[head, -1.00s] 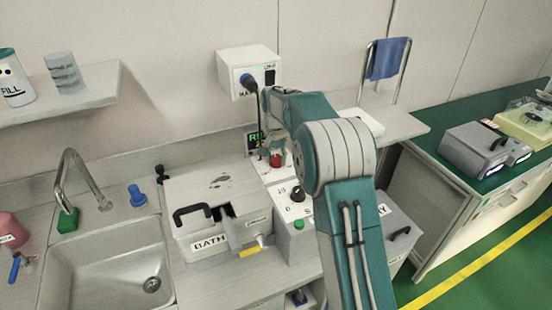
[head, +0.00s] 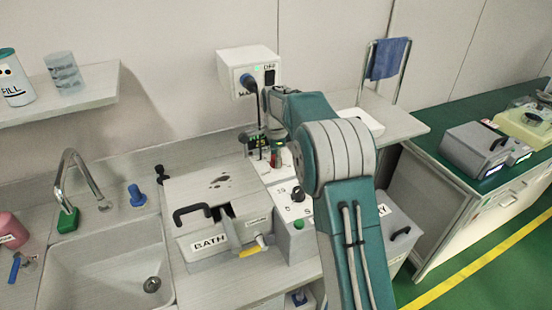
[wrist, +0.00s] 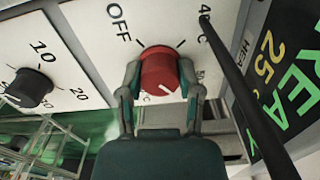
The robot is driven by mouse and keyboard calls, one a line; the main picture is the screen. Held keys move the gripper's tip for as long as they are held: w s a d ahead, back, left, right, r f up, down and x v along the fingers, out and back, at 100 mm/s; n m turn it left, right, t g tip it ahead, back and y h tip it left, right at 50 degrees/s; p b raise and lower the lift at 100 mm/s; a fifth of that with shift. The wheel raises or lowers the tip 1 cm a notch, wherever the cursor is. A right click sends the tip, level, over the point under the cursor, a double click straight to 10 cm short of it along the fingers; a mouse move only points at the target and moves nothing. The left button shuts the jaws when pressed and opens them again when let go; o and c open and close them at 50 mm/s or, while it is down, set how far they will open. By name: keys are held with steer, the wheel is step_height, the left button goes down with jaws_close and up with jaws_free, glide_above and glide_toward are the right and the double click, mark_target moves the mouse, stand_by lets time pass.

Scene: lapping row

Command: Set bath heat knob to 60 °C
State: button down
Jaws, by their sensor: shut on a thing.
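The red heat knob (wrist: 159,71) sits on a white panel (wrist: 90,22) in the wrist view. OFF and 40 are printed near it; other marks by it are partly hidden. A short white line shows on the knob's lower face; I cannot tell which mark it points to. My gripper (wrist: 162,84) is shut on the red knob, one finger on each side. In the head view the knob (head: 275,157) is mostly hidden by my gripper (head: 277,152). The display (wrist: 285,70) beside the panel shows 25 and part of READY in green.
A black knob (wrist: 29,88) with marks 10 and 20 is at left in the wrist view. A dark cable (wrist: 240,85) crosses close on the right. The bath box (head: 212,193) and sink (head: 110,270) lie left of my arm, a wall box (head: 247,72) above.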

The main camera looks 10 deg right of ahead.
steer(key=m, duration=0.6)
steer(key=shift+f+m, duration=0.1)
steer(key=shift+m, duration=0.2)
steer(key=m, duration=0.6)
steer(key=shift+w, duration=0.1)
steer(key=shift+m, duration=0.4)
steer(key=shift+c, duration=1.3)
jaws_free()
steer(key=shift+a, duration=0.1)
